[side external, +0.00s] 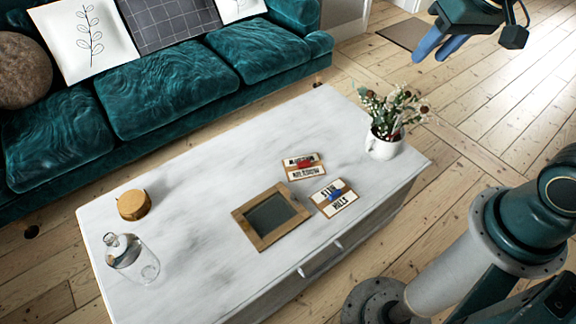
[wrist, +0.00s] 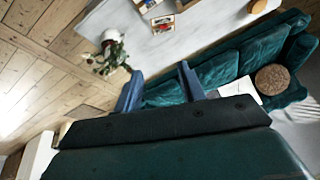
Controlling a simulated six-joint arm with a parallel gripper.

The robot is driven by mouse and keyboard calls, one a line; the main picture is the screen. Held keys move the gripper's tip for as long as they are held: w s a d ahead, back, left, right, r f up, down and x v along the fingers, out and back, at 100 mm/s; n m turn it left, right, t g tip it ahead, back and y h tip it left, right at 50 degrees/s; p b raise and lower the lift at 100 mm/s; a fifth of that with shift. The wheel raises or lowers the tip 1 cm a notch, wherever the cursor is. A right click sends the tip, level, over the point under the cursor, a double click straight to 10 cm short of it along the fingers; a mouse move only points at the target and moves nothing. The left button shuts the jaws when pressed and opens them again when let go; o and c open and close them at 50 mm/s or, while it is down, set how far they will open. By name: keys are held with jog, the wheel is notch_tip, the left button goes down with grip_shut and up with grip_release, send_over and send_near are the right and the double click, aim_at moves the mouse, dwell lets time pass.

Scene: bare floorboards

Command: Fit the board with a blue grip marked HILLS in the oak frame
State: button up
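The board with a blue grip (side external: 335,197), marked HILLS on its lower line, lies on the white table right of the oak frame. Its edge also shows at the top of the wrist view (wrist: 146,4). The oak frame (side external: 270,216) lies flat with a dark, empty-looking recess. A second board with a red grip (side external: 303,167) lies just behind the blue-grip board; its lettering is too small to read surely. My gripper (side external: 436,50) is high at the upper right, well away from the boards. In the wrist view its blue fingers (wrist: 159,82) are apart with nothing between them.
A glass bottle (side external: 131,258) and a round wooden-looking container (side external: 134,205) stand at the left. A teal sofa (side external: 170,85) runs behind the table.

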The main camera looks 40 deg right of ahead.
jog(key=w+d+f+m+g+y, duration=0.15)
jog(key=w+f+m, duration=0.25)
jog(key=w+f, duration=0.45)
jog(key=w+d+f+m+g, duration=0.1)
jog(key=w+d+f+m, duration=0.15)
jog(key=w+f, duration=0.6)
jog(key=s+f+m+g+y, duration=0.1)
jog(key=s+f+m, duration=0.2)
jog(key=f, duration=2.5)
jog(key=m, duration=0.5)
jog(key=shift+s+f+g+y, duration=0.15)
jog(key=shift+s+g+y, duration=0.2)
jog(key=shift+f, duration=0.1)
send_over(340, 191)
jog(key=shift+w+d+f, duration=0.1)
jog(key=shift+f, duration=3.9)
jog(key=shift+f, duration=0.1)
